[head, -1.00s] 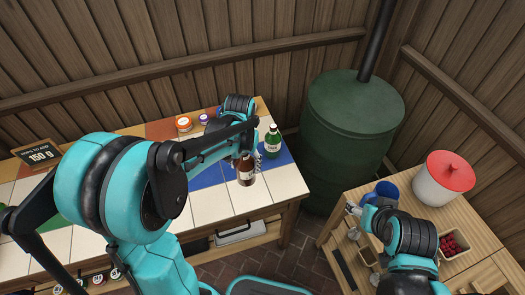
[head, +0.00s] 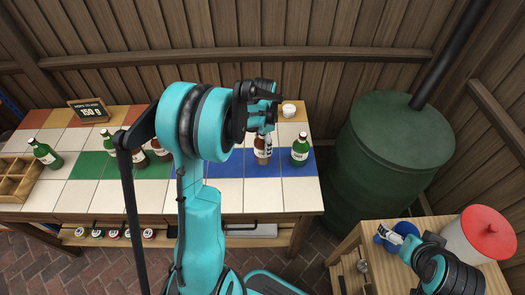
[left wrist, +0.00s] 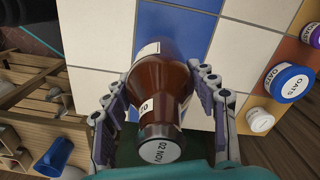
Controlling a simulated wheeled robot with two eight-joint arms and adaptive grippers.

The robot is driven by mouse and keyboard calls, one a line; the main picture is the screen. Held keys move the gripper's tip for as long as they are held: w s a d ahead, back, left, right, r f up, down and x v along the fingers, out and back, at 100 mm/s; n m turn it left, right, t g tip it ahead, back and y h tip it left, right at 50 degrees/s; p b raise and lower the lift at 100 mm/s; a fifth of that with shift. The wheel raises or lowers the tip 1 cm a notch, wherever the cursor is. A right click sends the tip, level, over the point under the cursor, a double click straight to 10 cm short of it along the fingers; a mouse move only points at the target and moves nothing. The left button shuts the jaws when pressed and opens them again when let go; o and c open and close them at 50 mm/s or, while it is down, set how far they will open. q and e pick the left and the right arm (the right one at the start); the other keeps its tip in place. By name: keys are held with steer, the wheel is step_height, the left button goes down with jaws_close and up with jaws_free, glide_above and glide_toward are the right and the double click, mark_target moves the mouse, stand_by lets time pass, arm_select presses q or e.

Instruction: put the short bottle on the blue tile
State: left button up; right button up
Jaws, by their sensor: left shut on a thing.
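My left gripper (head: 264,140) is shut on a brown bottle (head: 262,153) with a pale label, above the row of blue tiles (head: 228,188). In the left wrist view, the fingers (left wrist: 160,108) flank the brown bottle (left wrist: 158,72), and its cap reads "02 NOV". A blue tile (left wrist: 180,22) lies behind its base; I cannot tell whether the base touches the counter. A green bottle (head: 300,153) stands to its right on the blue row. My right gripper (head: 388,236) is by a blue cup (head: 398,232) on the wooden table; its jaws are too small to judge.
Several green and brown bottles stand at left, including a green one (head: 45,153) by a wooden crate (head: 14,182). A "150 g" sign (head: 90,109) stands at the back. An oats jar (left wrist: 288,82) and a small white jar (left wrist: 260,121) are near the gripper. White front tiles are clear.

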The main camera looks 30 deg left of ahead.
arm_select(q)
steer(key=shift+w+a+f, duration=0.75)
steer(key=shift+w, duration=0.2)
step_height(320, 180, down, 3)
steer(key=shift+f+b, duration=0.1)
steer(key=shift+b, duration=0.85)
steer(key=shift+f, duration=0.4)
steer(key=shift+r, duration=0.1)
steer(key=o, duration=1.7)
